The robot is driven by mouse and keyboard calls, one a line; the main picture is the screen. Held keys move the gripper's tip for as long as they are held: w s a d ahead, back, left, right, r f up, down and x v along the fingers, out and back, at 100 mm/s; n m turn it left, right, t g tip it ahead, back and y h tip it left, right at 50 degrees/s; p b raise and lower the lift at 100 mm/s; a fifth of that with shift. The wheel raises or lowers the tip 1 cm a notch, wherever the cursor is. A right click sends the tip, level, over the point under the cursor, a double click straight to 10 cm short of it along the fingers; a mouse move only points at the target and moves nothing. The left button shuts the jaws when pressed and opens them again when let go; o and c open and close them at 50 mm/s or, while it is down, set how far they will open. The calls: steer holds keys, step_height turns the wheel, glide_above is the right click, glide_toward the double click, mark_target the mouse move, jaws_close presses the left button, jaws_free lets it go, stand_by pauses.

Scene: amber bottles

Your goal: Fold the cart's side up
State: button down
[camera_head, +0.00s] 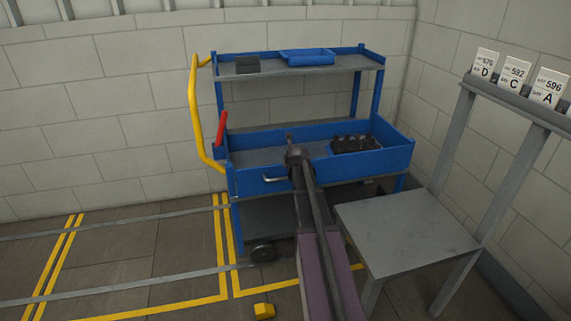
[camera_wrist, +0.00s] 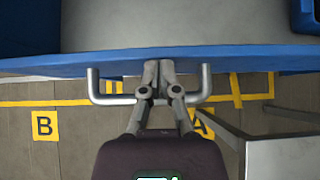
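The blue cart (camera_head: 250,183) stands against the back wall. Its near side (camera_head: 345,169) looks upright, level with the tray's other walls, and carries a grey bar handle (camera_head: 275,179). In the wrist view the side's blue edge (camera_wrist: 80,64) crosses the picture, with the handle (camera_wrist: 105,99) in front. My gripper (camera_head: 295,150) is at the near side, right by the handle. In the wrist view its fingertips (camera_wrist: 158,68) are together, at the blue edge and across the handle's middle, which they hide. I cannot tell whether they touch it.
A dark object (camera_head: 355,143) lies in the tray's right part. A blue bin (camera_head: 307,57) and a dark box (camera_head: 247,65) are on the top shelf. A grey stand (camera_head: 408,240) with label cards is close on the right. The floor left of the cart is clear.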

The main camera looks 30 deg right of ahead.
steer(key=p+v, duration=0.1)
steer(key=v, duration=0.2)
steer(key=shift+a+p, duration=0.2)
steer(key=shift+p, duration=0.2)
steer(key=shift+w+r+p, duration=0.2)
steer(key=shift+r+p, duration=0.05)
steer(key=shift+p, duration=0.1)
steer(key=shift+d+r+p, duration=0.1)
steer(key=shift+r+p, duration=0.6)
steer(key=shift+r, duration=0.15)
step_height(320, 180, up, 6)
steer(key=w+p, duration=0.2)
steer(key=p, duration=0.3)
steer(key=shift+d+f+p, duration=0.15)
steer(key=shift+d+p, duration=0.1)
steer(key=shift+p, duration=0.15)
steer(key=shift+a, duration=0.1)
